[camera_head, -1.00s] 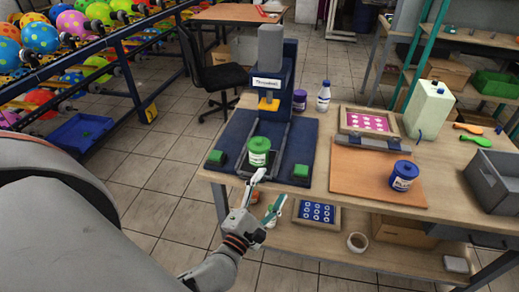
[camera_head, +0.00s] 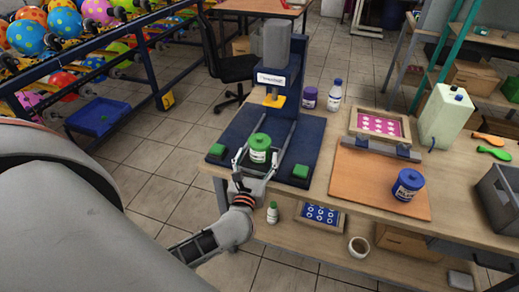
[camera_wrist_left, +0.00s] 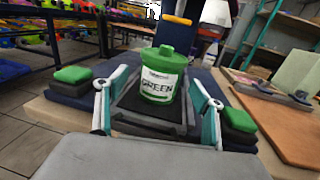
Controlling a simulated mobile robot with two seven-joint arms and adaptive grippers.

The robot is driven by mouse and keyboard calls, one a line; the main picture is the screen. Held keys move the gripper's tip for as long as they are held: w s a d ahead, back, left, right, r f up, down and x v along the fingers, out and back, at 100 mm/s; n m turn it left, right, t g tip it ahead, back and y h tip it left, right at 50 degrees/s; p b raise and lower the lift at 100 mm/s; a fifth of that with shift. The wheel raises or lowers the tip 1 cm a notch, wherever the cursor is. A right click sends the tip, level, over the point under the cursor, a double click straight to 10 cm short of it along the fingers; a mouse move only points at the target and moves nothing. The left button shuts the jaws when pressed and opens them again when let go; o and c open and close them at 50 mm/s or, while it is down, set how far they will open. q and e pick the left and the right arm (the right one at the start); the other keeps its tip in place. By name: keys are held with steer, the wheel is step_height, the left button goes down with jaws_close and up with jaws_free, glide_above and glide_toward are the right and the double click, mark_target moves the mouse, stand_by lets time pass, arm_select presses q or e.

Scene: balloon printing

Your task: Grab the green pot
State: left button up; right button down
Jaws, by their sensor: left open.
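The green pot (camera_head: 260,147) has a green lid and a white label. It stands upright on the dark tray of the blue press (camera_head: 275,75). In the left wrist view the pot (camera_wrist_left: 158,85) sits centred, with "GREEN" readable on its label. My left gripper (camera_head: 256,171) is at the front edge of the press, just in front of the pot. In the left wrist view its open fingers (camera_wrist_left: 159,103) stand on either side of the pot's lower part, with gaps visible. My right gripper is not in view.
Green blocks (camera_head: 217,151) flank the pot on the press base. A blue pot (camera_head: 408,185) stands on the orange board (camera_head: 365,180) to the right. A purple pot (camera_head: 309,98) and white bottle (camera_head: 334,95) stand behind. A grey bin (camera_head: 500,195) is far right.

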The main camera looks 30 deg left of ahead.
mark_target(258, 155)
arm_select(q)
steer(key=shift+x, duration=1.55)
steer(key=shift+d, duration=0.1)
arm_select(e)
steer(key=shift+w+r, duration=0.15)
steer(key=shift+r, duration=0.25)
arm_select(q)
steer(key=shift+r, duration=0.1)
steer(key=shift+c, duration=0.3)
steer(key=c, duration=1.4)
steer(key=shift+c, duration=0.2)
